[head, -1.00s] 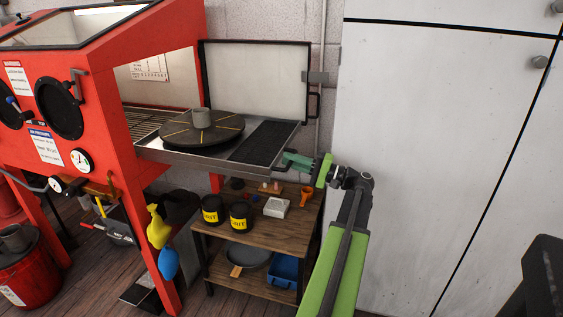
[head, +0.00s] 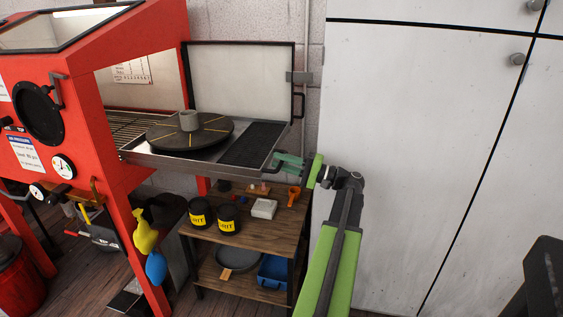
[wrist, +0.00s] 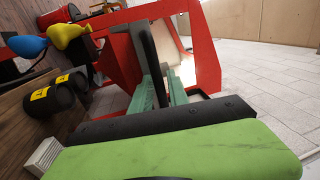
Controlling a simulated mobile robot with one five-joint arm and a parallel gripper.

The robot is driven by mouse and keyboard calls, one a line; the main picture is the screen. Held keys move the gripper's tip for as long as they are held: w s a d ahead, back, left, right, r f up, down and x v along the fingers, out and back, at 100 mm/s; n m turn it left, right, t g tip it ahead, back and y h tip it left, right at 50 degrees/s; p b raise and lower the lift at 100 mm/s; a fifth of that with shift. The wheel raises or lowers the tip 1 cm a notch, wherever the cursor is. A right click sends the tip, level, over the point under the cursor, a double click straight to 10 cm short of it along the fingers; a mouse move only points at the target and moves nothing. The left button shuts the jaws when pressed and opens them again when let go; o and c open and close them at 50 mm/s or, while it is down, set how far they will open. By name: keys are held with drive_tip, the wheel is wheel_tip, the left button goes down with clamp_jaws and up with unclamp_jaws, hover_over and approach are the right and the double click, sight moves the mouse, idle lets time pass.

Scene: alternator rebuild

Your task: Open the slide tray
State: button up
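The slide tray (head: 175,160) is a grey metal tray that sticks out to the right from the open side of the red cabinet (head: 100,165). My gripper (head: 282,160) is at the tray's right end. In the wrist view its two teal fingers (wrist: 162,92) stand on either side of a dark handle bar (wrist: 149,55) and look closed on it. The fingertips' exact contact is partly hidden.
The cabinet's side door (head: 240,85) stands open behind the tray. Below is a wooden shelf (head: 255,235) with black jars (head: 228,219), a white box (head: 264,208) and an orange funnel (head: 294,196). A white locker (head: 420,130) stands on the right.

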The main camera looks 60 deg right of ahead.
drive_tip(key=b+v, duration=0.3)
drive_tip(key=v, duration=1.4)
drive_tip(key=shift+s, duration=0.15)
drive_tip(key=shift+d, duration=0.1)
drive_tip(key=w+a+f+n+g+y, duration=0.2)
drive_tip(key=w+a+f+g, duration=0.4)
drive_tip(key=w+a, duration=0.7)
drive_tip(key=w+a+f+n+g+y, duration=0.15)
drive_tip(key=w+a+f+g, duration=0.25)
drive_tip(key=w+a+f, duration=0.65)
drive_tip(key=w+a+f+n+g+h, duration=0.3)
drive_tip(key=a+f+n, duration=0.1)
drive_tip(key=a, duration=0.8)
drive_tip(key=w+a+f+n+g+h, duration=0.2)
drive_tip(key=a+f+n+g+h, duration=0.15)
drive_tip(key=a, duration=0.85)
drive_tip(key=w+a+f+n+g+h, duration=0.3)
drive_tip(key=a+f, duration=0.1)
drive_tip(key=a, duration=0.9)
wheel_tip(320, 180, up, 24)
drive_tip(key=p, duration=2.4)
drive_tip(key=shift+a+r, duration=0.2)
drive_tip(key=shift+a, duration=0.15)
